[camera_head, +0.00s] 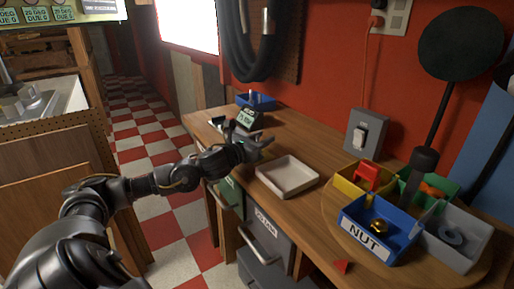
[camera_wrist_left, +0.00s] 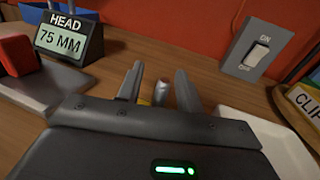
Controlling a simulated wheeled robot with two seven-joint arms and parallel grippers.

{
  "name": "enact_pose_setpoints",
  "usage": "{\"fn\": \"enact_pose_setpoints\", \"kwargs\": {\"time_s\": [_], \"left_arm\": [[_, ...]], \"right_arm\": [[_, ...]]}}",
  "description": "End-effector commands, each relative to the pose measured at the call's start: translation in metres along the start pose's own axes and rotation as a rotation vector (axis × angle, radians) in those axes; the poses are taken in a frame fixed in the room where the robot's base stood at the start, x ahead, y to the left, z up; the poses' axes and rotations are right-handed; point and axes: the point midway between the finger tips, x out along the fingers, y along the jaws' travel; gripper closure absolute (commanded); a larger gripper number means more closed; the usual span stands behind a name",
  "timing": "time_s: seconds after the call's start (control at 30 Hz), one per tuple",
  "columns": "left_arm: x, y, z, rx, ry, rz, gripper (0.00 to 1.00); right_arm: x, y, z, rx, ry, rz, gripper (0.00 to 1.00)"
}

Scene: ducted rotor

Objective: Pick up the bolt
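My left gripper (camera_head: 262,143) is over the workbench, just behind the white tray (camera_head: 287,177). In the left wrist view its two fingers (camera_wrist_left: 158,90) stand apart, open. A small grey upright piece with a reddish top, which looks like the bolt (camera_wrist_left: 160,93), shows between the fingers, with a gap on each side. Its lower part is hidden by the gripper body, so I cannot tell what it stands on. I cannot make the bolt out in the head view. My right gripper is not in view.
A sign reading 75 MM (camera_head: 246,118) and a blue bin (camera_head: 257,101) stand behind the gripper. A switch box (camera_head: 365,133) is at the wall. A round wooden board (camera_head: 345,222) at right holds several bins, including the blue NUT bin (camera_head: 366,238).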

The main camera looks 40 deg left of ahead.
Motion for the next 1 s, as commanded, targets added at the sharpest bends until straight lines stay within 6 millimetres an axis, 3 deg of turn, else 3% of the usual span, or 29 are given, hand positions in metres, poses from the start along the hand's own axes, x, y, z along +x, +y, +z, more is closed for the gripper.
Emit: {"fn": "enact_pose_setpoints", "kwargs": {"time_s": [0.13,0.4,0.77,1.0], "left_arm": [[0.000,0.000,0.000,0.000,0.000,0.000,0.64],[-0.001,0.000,0.000,0.000,0.000,0.000,0.99],[-0.001,0.000,0.001,0.000,-0.001,0.001,1.00],[0.000,0.001,0.018,0.001,-0.005,0.000,1.00]], "right_arm": [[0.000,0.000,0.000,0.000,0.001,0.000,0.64],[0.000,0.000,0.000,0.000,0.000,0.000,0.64],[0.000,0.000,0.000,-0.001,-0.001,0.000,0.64],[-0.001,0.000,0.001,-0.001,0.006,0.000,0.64]]}}
